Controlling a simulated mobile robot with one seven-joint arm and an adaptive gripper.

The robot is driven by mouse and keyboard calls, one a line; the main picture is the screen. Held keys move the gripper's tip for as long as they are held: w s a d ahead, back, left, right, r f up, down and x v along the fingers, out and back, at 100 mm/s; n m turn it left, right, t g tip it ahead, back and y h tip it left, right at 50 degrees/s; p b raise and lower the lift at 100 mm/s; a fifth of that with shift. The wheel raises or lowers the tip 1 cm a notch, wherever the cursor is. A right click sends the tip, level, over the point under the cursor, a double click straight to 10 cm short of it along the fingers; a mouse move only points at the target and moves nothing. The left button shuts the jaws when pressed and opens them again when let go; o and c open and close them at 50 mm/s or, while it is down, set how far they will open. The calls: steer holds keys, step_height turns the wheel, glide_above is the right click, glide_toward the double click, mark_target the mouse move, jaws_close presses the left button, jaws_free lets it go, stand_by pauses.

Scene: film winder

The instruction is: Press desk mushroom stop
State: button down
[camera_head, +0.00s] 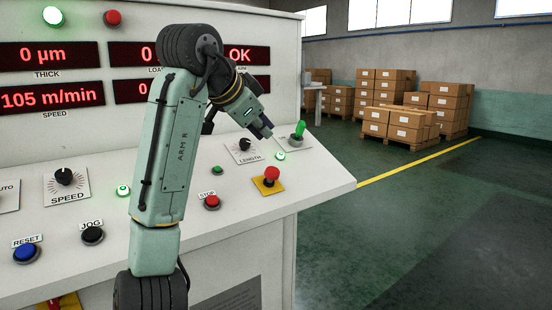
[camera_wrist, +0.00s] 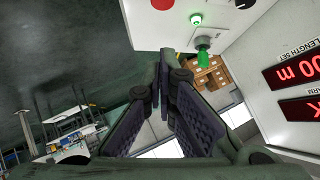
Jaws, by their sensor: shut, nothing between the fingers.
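The desk mushroom stop (camera_head: 271,174) is a red mushroom button on a yellow plate near the right front of the sloping white desk. In the wrist view a red part (camera_wrist: 163,4), cut by the top edge, appears to be the same button. My gripper (camera_head: 267,134) is above and beyond the button in the head view, clear of it. Its fingers (camera_wrist: 163,58) are closed together with nothing between them, pointing down to the right in the head view.
A green lever (camera_head: 300,129) stands close right of my gripper, with a lit green button (camera_head: 281,155) before it. The LENGTH knob (camera_head: 244,144) and a red STOP button (camera_head: 211,202) are to the left. Pallets of boxes (camera_head: 400,125) stand far behind.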

steer(key=shift+s+m, duration=0.15)
steer(key=shift+m, duration=0.25)
steer(key=p, duration=0.3)
glide_toward(278, 172)
steer(key=w+d+f, duration=0.2)
steer(key=w+d, duration=0.2)
steer(key=shift+w+a+f, duration=0.2)
steer(key=shift+a+f, duration=0.1)
steer(key=shift+f, duration=0.1)
steer(key=shift+w+a+f, duration=0.15)
steer(key=shift+w+f, duration=0.05)
steer(key=shift+f, duration=0.3)
steer(key=shift+w+a+f, duration=0.15)
steer(key=shift+w+f, duration=0.05)
steer(key=shift+f, duration=0.35)
steer(key=shift+r, duration=0.15)
